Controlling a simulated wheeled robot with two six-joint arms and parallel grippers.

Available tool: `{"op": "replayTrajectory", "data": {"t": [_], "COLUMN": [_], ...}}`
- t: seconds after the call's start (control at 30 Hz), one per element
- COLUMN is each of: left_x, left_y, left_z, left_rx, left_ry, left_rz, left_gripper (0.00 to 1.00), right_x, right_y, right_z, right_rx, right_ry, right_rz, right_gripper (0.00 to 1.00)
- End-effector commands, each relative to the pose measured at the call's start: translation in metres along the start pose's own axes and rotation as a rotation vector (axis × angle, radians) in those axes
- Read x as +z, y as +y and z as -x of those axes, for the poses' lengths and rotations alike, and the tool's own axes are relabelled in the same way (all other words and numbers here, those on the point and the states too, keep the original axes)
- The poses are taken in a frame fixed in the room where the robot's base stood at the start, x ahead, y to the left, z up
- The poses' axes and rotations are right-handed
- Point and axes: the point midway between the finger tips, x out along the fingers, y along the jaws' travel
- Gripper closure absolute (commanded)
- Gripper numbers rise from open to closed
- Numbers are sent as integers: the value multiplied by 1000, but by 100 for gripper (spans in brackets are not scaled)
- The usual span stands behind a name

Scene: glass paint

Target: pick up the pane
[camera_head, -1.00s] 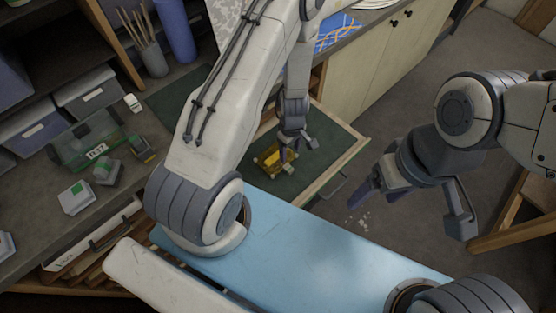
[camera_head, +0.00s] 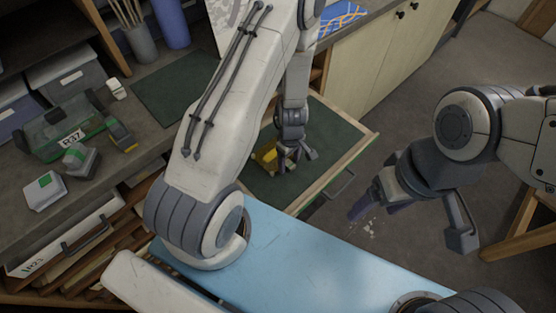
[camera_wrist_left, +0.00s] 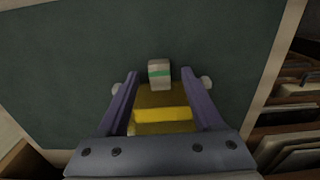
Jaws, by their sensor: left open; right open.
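A yellow, see-through pane (camera_head: 265,158) lies in the open drawer, partly hidden by my left gripper in the head view. In the left wrist view the yellow piece (camera_wrist_left: 160,114) shows between the two fingers. My left gripper (camera_head: 296,163) is open and over the drawer, close to the pane; its fingers (camera_wrist_left: 160,80) stand either side of the yellow. I cannot tell whether they touch it. My right gripper (camera_head: 411,224) is open and empty, out over the floor to the right of the drawer.
The dark green drawer floor (camera_head: 328,135) is otherwise mostly clear. The workbench (camera_head: 30,165) at left holds a green see-through box (camera_head: 60,133) and small blocks. Cabinets (camera_head: 375,75) stand behind.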

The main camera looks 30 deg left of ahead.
Motion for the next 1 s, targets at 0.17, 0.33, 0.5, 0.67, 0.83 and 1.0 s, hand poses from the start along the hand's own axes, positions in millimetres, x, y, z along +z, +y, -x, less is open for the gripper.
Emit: {"op": "replayTrajectory", "data": {"t": [0.17,0.33,0.5,0.67,0.83,1.0], "left_x": [0,0,0,0,0,0], "left_y": [0,0,0,0,0,0], "left_z": [-2,-2,-2,-2,2,16], "left_rx": [1,0,0,1,1,1], "left_ry": [0,0,0,0,0,0], "left_rz": [0,0,0,0,0,0], "left_gripper": [32,63,100,100,100,100], "right_x": [0,0,0,0,0,-1], "right_y": [0,0,0,0,0,-1], "right_z": [-2,-1,-1,-1,2,16], "right_rx": [0,0,0,0,0,0], "right_ry": [0,0,0,0,0,0], "right_rz": [0,0,0,0,0,0], "right_gripper": [23,23,23,23,23,23]}}
